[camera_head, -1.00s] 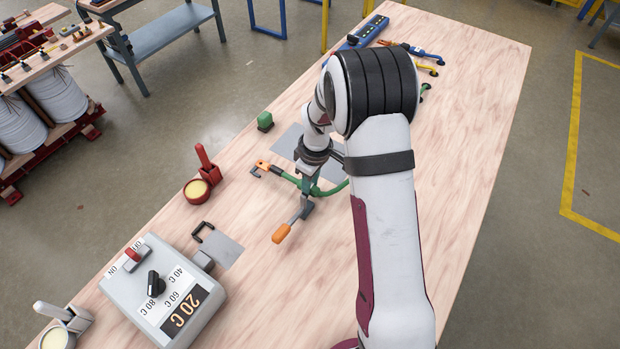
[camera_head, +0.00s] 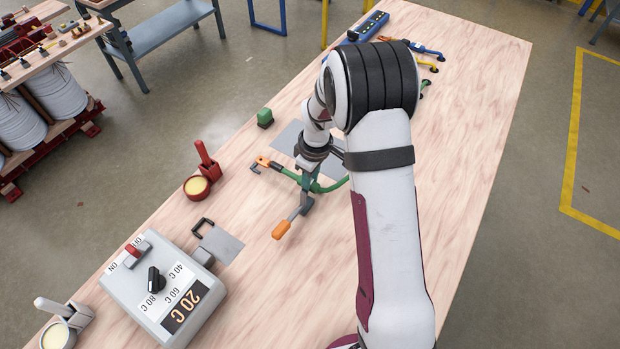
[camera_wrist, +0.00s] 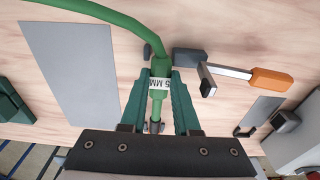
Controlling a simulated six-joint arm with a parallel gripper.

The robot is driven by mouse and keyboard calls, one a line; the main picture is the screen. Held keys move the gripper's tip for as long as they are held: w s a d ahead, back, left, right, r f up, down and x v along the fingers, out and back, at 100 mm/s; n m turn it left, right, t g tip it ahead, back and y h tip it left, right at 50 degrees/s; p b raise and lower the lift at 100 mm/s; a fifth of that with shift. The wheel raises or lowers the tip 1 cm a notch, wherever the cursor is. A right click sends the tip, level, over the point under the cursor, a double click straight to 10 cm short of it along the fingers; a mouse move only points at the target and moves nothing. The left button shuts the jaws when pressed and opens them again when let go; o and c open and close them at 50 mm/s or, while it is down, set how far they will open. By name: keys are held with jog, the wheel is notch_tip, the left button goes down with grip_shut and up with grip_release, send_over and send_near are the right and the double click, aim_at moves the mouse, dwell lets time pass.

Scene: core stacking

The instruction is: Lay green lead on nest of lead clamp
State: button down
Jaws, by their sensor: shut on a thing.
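The green lead (camera_head: 328,188) runs across the bench under my arm, with an orange-and-dark end (camera_head: 262,162) on its left. It also shows in the wrist view (camera_wrist: 118,17), with a white printed label on it. My gripper (camera_wrist: 160,76) is shut on the green lead near the label. The lead clamp is grey with an orange handle (camera_head: 281,229), and in the wrist view its body (camera_wrist: 188,57) sits right beside the lead, just beyond my fingertips. A small grey part shows on the lead's other side. The lead lies across the clamp; my fingers hide whether it rests in the nest.
A grey plate (camera_wrist: 72,72) lies flat beside the lead. A green block (camera_head: 265,118), a red-handled pot (camera_head: 197,188) and a grey control box (camera_head: 163,293) stand to the left. A blue strip and coloured leads lie at the far end. The bench right of my arm is clear.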

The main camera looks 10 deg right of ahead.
jog(key=shift+f, duration=0.6)
jog(key=shift+r, duration=0.2)
jog(key=shift+r, duration=0.2)
jog(key=shift+f, duration=0.3)
dwell(1.4)
jog(key=shift+r, duration=0.3)
jog(key=shift+f, duration=0.25)
dwell(1.4)
jog(key=shift+r, duration=0.25)
jog(key=shift+r, duration=0.1)
dwell(0.5)
